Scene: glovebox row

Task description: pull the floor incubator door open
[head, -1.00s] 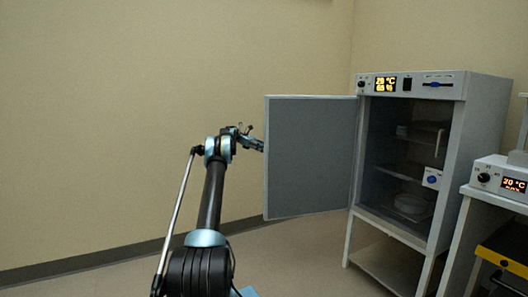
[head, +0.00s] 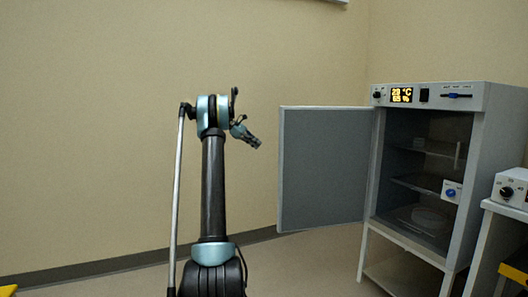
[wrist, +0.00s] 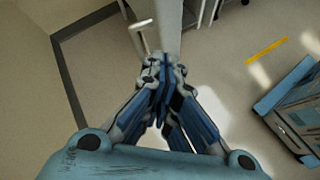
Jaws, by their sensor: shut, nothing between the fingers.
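The floor incubator (head: 490,140) stands at the right in the head view, with a lit display on top. Its grey door (head: 322,170) is swung wide open to the left, showing the shelves inside. My gripper (head: 257,143) is left of the door's free edge, with a gap between them in the picture. In the wrist view my gripper's fingers (wrist: 162,66) are shut together and empty. Beyond them, a pale upright panel that looks like the door (wrist: 166,30) shows edge-on, with a light bar handle (wrist: 145,38) at its left.
Shelves (head: 425,183) inside the incubator hold dishes behind what looks like a clear inner pane. A white instrument (head: 512,188) stands on a bench at the far right. A plain wall (head: 90,130) lies behind my arm, and floor left of the door is clear.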

